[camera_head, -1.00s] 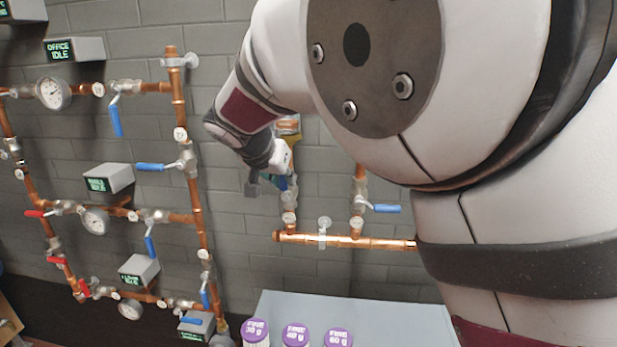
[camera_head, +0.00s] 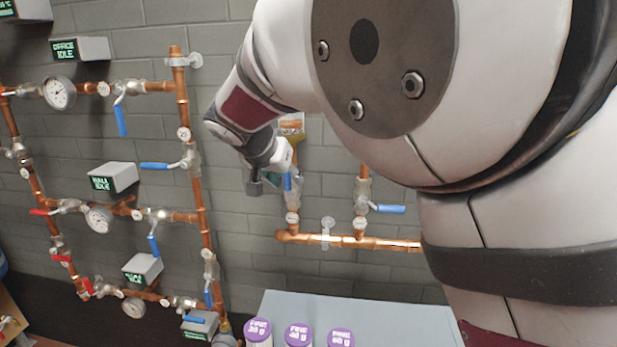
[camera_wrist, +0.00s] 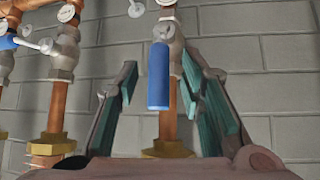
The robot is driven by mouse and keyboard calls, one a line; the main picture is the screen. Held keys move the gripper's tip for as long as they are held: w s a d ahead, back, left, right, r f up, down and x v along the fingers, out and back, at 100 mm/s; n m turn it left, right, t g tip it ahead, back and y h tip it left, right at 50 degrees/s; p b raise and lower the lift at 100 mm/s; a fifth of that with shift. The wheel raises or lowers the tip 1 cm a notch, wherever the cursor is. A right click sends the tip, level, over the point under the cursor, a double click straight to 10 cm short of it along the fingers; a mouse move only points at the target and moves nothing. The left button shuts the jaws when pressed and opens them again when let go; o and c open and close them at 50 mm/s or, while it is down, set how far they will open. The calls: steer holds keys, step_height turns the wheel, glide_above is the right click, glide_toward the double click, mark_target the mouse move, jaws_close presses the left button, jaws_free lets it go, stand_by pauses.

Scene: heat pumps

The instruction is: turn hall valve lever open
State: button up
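A blue valve lever (camera_wrist: 158,78) hangs straight down along a vertical copper pipe in the wrist view. My gripper (camera_wrist: 160,68) is open, with teal-padded fingers on the left and right of this lever; a gap shows on both sides. In the head view my gripper (camera_head: 270,180) is by the wall, beside a blue lever (camera_head: 288,182) on the pipe there. The display reading HALL IDLE (camera_head: 113,178) is on the left pipework, with blue levers (camera_head: 152,246) near it. I cannot read a label on the lever between my fingers.
A second copper pipe with a blue-handled valve (camera_wrist: 62,50) stands left of my fingers. A horizontal copper pipe (camera_head: 350,241) runs below my gripper. A pale tabletop (camera_head: 400,315) with purple-lidded containers (camera_head: 297,335) is underneath. My arm covers the upper right.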

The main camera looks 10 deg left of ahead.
steer(key=v, duration=1.1)
steer(key=shift+r, duration=0.2)
steer(key=shift+s, duration=0.1)
